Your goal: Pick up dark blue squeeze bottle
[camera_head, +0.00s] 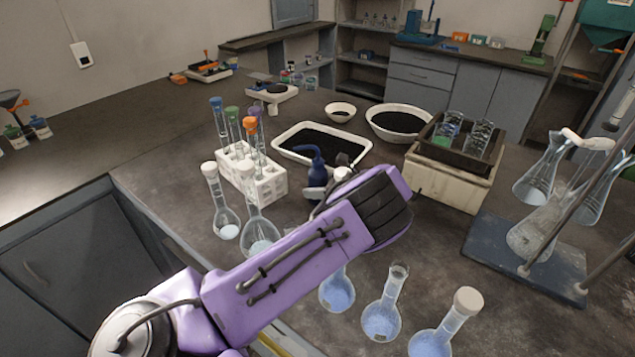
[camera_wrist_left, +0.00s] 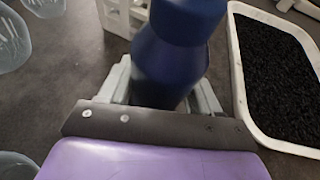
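The dark blue squeeze bottle (camera_head: 316,167) stands on the table beside the white tray, close to the end of my left arm. In the left wrist view the bottle (camera_wrist_left: 172,60) fills the middle, with its lower part between the two pale fingers of my left gripper (camera_wrist_left: 165,95). One finger lies on each side of it, very close. I cannot tell whether they press on it. In the head view my left gripper (camera_head: 328,183) is partly hidden behind its purple wrist, as is the lower bottle. My right gripper is out of view.
A white rack (camera_head: 267,188) with test tubes is left of the bottle. A white tray (camera_head: 363,146) of black grains lies behind it. Several glass flasks (camera_head: 382,318) stand nearer. A blue stand (camera_head: 500,262) with flasks is at right.

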